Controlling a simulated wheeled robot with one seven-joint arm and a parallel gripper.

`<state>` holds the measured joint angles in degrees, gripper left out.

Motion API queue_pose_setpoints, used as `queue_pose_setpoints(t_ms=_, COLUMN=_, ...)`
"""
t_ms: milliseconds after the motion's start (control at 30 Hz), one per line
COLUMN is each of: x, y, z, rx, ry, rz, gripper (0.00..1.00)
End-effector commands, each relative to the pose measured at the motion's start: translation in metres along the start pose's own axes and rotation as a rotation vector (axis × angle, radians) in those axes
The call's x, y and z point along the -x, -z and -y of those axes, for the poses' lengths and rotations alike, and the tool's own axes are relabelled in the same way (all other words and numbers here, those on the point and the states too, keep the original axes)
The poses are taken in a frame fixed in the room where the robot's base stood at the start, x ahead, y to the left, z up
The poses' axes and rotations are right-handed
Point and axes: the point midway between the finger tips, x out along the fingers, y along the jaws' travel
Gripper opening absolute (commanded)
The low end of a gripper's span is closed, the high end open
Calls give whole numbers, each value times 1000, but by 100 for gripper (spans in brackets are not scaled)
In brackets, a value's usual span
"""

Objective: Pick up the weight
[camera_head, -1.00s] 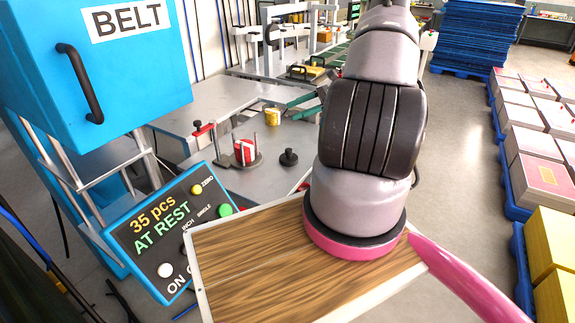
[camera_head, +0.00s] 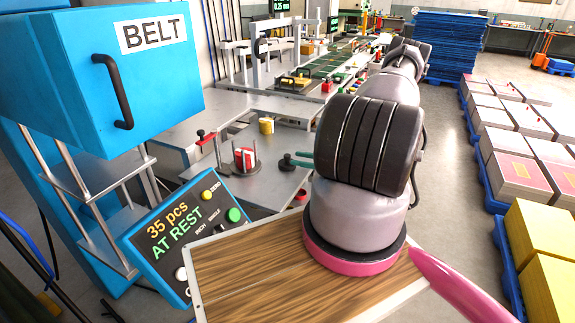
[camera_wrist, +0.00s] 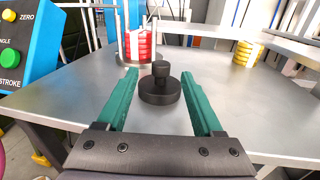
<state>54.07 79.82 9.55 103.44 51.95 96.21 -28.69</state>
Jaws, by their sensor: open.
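The weight (camera_wrist: 160,92) is a small dark round disc with a knob on top, standing upright on the grey metal table. In the head view it shows as a dark shape (camera_head: 286,162) just at the tips of my gripper (camera_head: 300,160). In the wrist view my gripper (camera_wrist: 159,75) is open, with one teal finger on each side of the weight. The weight lies between the fingers near their tips, with a visible gap on both sides. Whether the fingers are level with the knob or the disc is hard to tell.
Behind the weight, a red-and-white stack (camera_wrist: 139,45) stands on a round plate with upright rods. A yellow stack (camera_wrist: 246,53) is farther right. The control panel (camera_head: 185,225) reads "35 pcs AT REST". A blue BELT cabinet (camera_head: 60,75) stands at the left.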

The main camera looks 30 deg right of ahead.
Motion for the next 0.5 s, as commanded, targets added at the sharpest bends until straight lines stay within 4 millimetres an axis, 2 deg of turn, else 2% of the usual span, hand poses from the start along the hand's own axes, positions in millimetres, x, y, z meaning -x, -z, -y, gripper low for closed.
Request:
queue_pose_setpoints(t_ms=333, x=-44, y=-2, z=1, rx=1, ry=-3, rz=0, gripper=68)
queue_pose_setpoints(t_ms=500, x=-54, y=-2, z=2, rx=0, ry=0, rz=-1, gripper=68)
